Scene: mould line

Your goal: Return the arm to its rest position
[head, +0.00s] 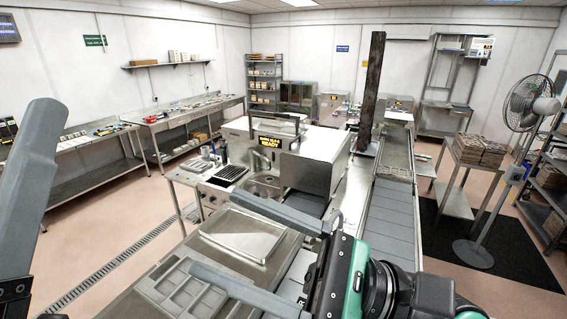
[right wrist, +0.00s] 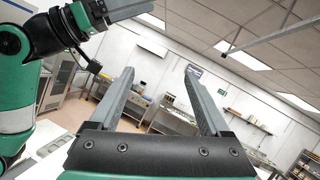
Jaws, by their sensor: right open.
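My right gripper (head: 215,232) reaches in from the lower right in the head view, over the steel bench. Its two grey fingers are spread wide, with nothing between them. In the right wrist view the fingers (right wrist: 159,70) point up and away towards the far wall, open and empty. One grey finger of my left gripper (head: 32,185) stands tall at the left edge of the head view; the rest is cut off. Part of my left arm and a grey finger (right wrist: 130,8) show at the top left of the right wrist view.
A steel tray (head: 245,236) and a compartment tray (head: 185,292) lie on the bench below my right gripper. A machine with a lit READY sign (head: 270,142) stands ahead. A grey conveyor (head: 391,215) runs to its right. A fan (head: 530,103) stands far right.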

